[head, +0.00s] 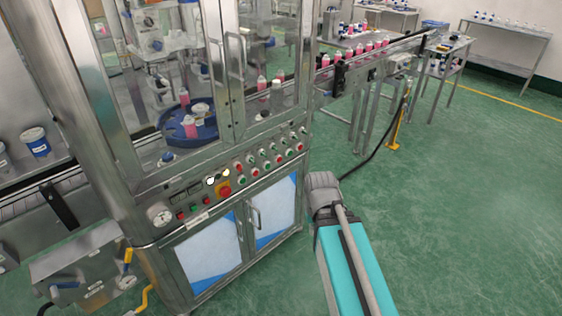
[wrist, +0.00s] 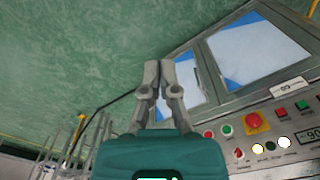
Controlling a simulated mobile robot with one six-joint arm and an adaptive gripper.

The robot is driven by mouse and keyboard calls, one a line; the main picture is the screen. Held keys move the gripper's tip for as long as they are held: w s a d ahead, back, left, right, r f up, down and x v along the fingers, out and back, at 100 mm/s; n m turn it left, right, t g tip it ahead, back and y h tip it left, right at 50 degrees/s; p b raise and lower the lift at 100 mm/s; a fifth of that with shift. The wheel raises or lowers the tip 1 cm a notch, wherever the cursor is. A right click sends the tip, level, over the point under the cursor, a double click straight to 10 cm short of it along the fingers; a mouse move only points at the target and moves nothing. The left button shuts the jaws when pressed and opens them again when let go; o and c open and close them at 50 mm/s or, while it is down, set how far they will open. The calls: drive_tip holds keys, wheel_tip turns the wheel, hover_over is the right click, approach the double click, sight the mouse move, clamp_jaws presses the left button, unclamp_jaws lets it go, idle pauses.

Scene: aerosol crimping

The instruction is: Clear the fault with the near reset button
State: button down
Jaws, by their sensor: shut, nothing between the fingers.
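The control panel (head: 215,188) runs along the front of the steel machine, with several red, green and white buttons. A red mushroom button on a yellow plate (head: 224,189) sits near its middle, beside two brightly lit white round ones (head: 210,181). The wrist view also shows the mushroom button (wrist: 256,122) and the lit white buttons (wrist: 283,142). No label is readable, so I cannot tell which is the near reset button. My gripper (wrist: 165,65) is shut and empty, apart from the panel, with the buttons to its right in the wrist view. Its fingers cannot be made out in the head view.
Cabinet doors (head: 268,210) with handles lie below the panel. A pressure gauge (head: 160,214) is at its left end. Glass doors (head: 232,60) stand above. A conveyor (head: 385,50) with pink bottles runs to the back right. The green floor on the right is clear.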

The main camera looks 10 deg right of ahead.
drive_tip(key=w+a+f+t+y+b, duration=0.1)
drive_tip(key=w+a+f+t+b, duration=0.1)
drive_tip(key=w+f+b, duration=0.3)
drive_tip(key=w+a+f+t+y+b, duration=0.1)
drive_tip(key=w+a+f+t+b, duration=0.2)
drive_tip(key=w, duration=0.4)
drive_tip(key=m+t+b, duration=0.3)
drive_tip(key=t+b, duration=0.7)
drive_tip(key=b, duration=0.7)
approach(279, 160)
drive_tip(key=s+f, duration=0.2)
drive_tip(key=s, duration=0.5)
drive_tip(key=w+d+f+m+t+h+b, duration=0.1)
drive_tip(key=w+d+m+t+h+b, duration=0.3)
drive_tip(key=b, duration=0.5)
drive_tip(key=shift+w+d+m+h, duration=0.5)
drive_tip(key=shift+w+d+m, duration=0.55)
drive_tip(key=shift+w, duration=0.4)
drive_tip(key=shift+w+a, duration=0.1)
drive_tip(key=shift+a, duration=0.05)
drive_tip(key=w+a, duration=0.5)
drive_tip(key=w, duration=0.2)
